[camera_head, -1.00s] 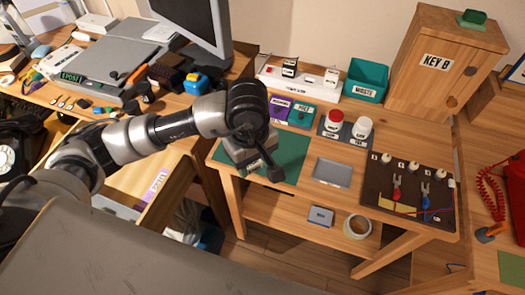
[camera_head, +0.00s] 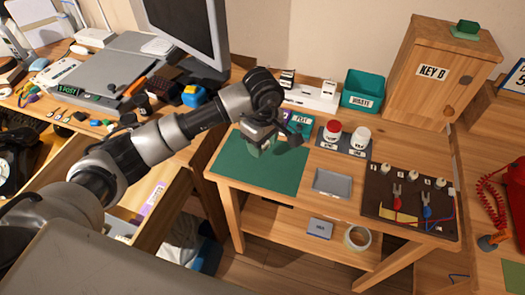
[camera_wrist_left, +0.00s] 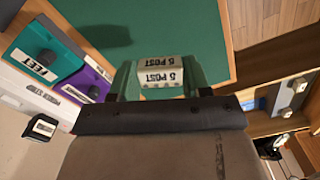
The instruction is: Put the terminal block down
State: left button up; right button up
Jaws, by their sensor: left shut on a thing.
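My left gripper (camera_head: 264,143) is over the back part of the green mat (camera_head: 250,172) on the workbench. The block (camera_wrist_left: 160,75) shows between the two fingers of the left gripper (camera_wrist_left: 161,88) in the left wrist view. In the head view the block (camera_head: 254,151) is partly covered by the gripper. A dark shadow on the mat (camera_wrist_left: 190,28) lies apart from the block, which appears held above it. My right gripper is not in view.
A teal "FEET" box (camera_head: 300,122), a purple box (camera_wrist_left: 88,84) and a white power strip (camera_head: 312,96) stand behind the mat. Red-lidded and white-lidded jars (camera_head: 345,135), a grey tray (camera_head: 331,182) and a wired board (camera_head: 408,200) are to the right. The mat's front is clear.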

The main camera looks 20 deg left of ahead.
aim_at(262, 161)
pick_arm(q)
jog(key=shift+f, duration=2.1)
jog(key=o, duration=0.9)
jog(key=shift+w+f, duration=0.1)
notch_tip(262, 161, up, 12)
jog(key=shift+r, duration=0.15)
